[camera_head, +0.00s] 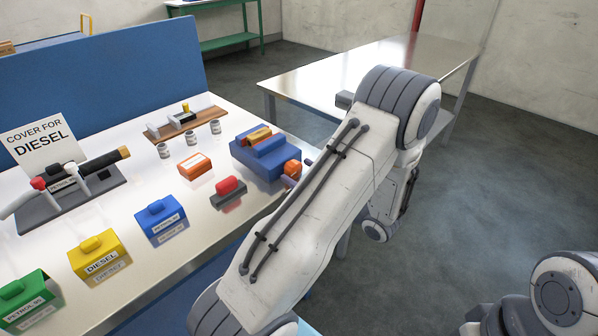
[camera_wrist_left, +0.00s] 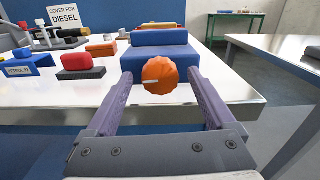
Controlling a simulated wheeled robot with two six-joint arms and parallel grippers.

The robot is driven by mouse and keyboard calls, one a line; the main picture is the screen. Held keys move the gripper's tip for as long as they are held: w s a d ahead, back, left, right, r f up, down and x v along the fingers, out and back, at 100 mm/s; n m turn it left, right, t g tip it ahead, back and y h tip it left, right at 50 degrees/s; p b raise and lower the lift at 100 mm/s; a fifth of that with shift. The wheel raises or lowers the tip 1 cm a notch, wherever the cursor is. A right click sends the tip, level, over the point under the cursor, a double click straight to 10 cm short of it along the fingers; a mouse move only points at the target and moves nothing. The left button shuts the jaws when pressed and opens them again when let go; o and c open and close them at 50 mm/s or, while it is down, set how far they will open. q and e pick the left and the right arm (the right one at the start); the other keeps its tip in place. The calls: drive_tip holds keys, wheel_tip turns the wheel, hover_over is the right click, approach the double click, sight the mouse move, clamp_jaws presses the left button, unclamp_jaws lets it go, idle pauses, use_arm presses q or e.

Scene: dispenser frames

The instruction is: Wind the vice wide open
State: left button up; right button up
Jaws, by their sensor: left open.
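The blue vice (camera_head: 262,150) stands near the right edge of the white bench, with an orange piece (camera_head: 259,135) at its top. Its round orange knob (camera_head: 292,169) faces me in the left wrist view (camera_wrist_left: 161,76), with a pale mark on its left side. My left gripper (camera_head: 298,173) is open. In the left wrist view its purple fingers (camera_wrist_left: 160,82) stand one on each side of the knob, with gaps visible on both sides. My left arm hides part of the gripper in the head view. My right gripper is out of view.
A red-topped block (camera_head: 229,188) and an orange box (camera_head: 195,166) sit left of the vice. Blue (camera_head: 160,221), yellow (camera_head: 98,255) and green (camera_head: 25,300) boxes line the bench front.

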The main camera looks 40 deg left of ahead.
use_arm(q)
drive_tip(key=d, duration=0.9)
drive_tip(key=shift+s+d+b, duration=0.15)
drive_tip(key=shift+s+b, duration=0.2)
drive_tip(key=shift+s, duration=0.05)
